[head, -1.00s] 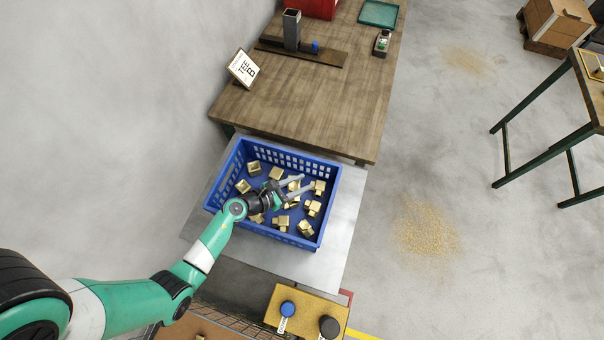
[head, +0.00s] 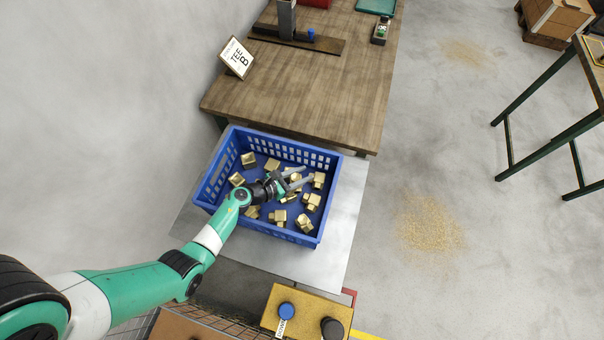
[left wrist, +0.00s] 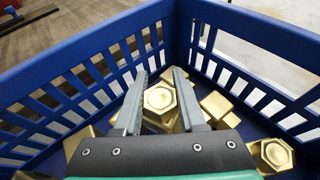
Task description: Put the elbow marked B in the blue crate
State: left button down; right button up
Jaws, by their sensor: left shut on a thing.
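The blue crate (head: 265,232) stands on a grey metal surface with several brass fittings (head: 311,201) loose inside. My left gripper (head: 307,175) reaches down into the crate and is shut on a brass fitting with a hexagonal end. In the left wrist view the held fitting (left wrist: 158,98) sits between the two fingers (left wrist: 160,75), with other fittings (left wrist: 272,155) around it. I cannot tell if it is clear of the crate floor. No letter is readable on any fitting, so I cannot tell which is an elbow marked B. My right gripper is not in view.
A sign (head: 237,58) reading TEE B stands on the wooden bench (head: 310,100) behind the crate. A fixture with an upright post (head: 287,20) and a small bottle (head: 381,32) are further back. A yellow button box (head: 306,312) is in front. The crate walls surround my gripper.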

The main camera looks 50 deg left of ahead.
aim_at(294, 178)
pick_arm(q)
jog(key=shift+f, duration=0.2)
jog(key=shift+c, duration=2.4)
grip_release()
jog(key=shift+r, duration=0.3)
jog(key=p+v, duration=0.2)
jog(key=v, duration=0.5)
jog(key=shift+w+p, duration=0.1)
jog(key=shift+p, duration=0.3)
jog(key=shift+s+r, duration=0.1)
jog(key=shift+s, duration=0.2)
